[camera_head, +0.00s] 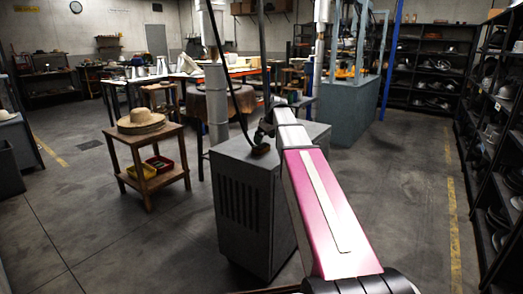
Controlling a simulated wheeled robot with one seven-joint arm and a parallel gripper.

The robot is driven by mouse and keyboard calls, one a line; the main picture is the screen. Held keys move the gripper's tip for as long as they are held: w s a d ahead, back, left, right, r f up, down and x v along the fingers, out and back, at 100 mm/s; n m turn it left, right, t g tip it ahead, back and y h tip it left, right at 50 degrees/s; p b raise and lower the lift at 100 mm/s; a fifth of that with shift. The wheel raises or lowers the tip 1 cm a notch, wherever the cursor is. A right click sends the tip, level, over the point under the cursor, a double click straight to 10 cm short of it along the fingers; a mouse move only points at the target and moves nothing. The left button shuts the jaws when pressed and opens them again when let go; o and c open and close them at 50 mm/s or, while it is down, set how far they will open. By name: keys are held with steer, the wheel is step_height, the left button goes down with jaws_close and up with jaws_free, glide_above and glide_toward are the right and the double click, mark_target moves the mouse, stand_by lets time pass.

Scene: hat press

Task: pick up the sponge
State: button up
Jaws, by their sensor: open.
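My arm reaches forward from the bottom right, over a grey metal cabinet (245,200). My gripper (267,128) is the small dark end of the arm, above the back part of the cabinet top. It is open, and I see nothing held in it, though it is small and dark here. I cannot make out a sponge in this view. A small dark object (260,149) lies on the cabinet top just below the gripper, where a black hose comes down. I cannot tell what it is.
Dark shelving (488,150) lines the right side. A blue-grey machine (352,105) stands behind the cabinet.

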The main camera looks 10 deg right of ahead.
mark_target(261, 146)
steer(key=shift+x, duration=2.95)
steer(key=shift+r, duration=0.1)
steer(key=c, duration=0.6)
